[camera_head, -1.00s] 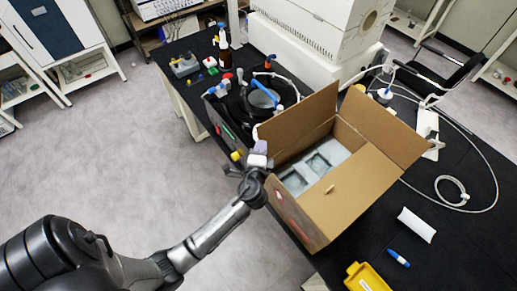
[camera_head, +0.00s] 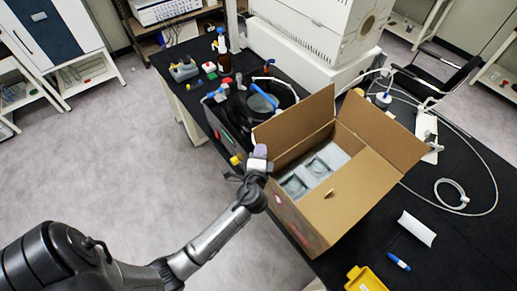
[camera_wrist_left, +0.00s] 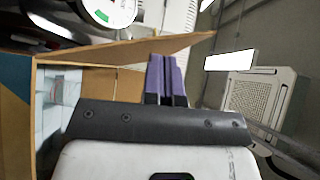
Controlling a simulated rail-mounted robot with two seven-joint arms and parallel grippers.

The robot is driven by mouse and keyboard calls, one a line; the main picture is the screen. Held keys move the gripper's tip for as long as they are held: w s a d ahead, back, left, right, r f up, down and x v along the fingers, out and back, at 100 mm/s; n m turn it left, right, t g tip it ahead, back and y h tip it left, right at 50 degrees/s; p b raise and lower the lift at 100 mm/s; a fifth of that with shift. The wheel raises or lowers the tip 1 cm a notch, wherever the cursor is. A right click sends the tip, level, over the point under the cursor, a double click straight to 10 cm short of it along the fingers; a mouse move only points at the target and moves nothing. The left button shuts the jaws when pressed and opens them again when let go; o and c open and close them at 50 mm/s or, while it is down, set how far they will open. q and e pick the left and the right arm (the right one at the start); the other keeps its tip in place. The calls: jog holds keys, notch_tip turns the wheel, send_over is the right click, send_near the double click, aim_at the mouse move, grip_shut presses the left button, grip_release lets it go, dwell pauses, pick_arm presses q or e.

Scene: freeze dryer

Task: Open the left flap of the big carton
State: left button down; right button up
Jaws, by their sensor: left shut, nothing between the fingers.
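The big open carton (camera_head: 290,222) stands on the black bench, with grey foam inserts (camera_head: 312,172) inside. Its left flap (camera_head: 294,119) stands up and leans outward along the back-left edge. Another flap (camera_head: 380,132) is spread open on the right, and a front flap (camera_head: 345,200) lies nearly flat over the front part. My left gripper (camera_head: 259,151) is shut and empty, close to the carton's left corner and the near end of the left flap. In the left wrist view its purple fingers (camera_wrist_left: 167,78) are together in front of brown cardboard (camera_wrist_left: 115,50); contact is unclear. My right gripper is not shown.
A black round vessel (camera_head: 262,102) with hoses stands just behind the left flap. A bottle (camera_head: 223,62) and small items are farther back. Floor is free at left.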

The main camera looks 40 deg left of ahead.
pick_arm(q)
jog(key=s+d+r+b, duration=0.2)
jog(key=s+d+r, duration=0.1)
jog(key=s+d, duration=0.5)
jog(key=shift+s, duration=0.25)
jog(key=shift+d+r, duration=0.1)
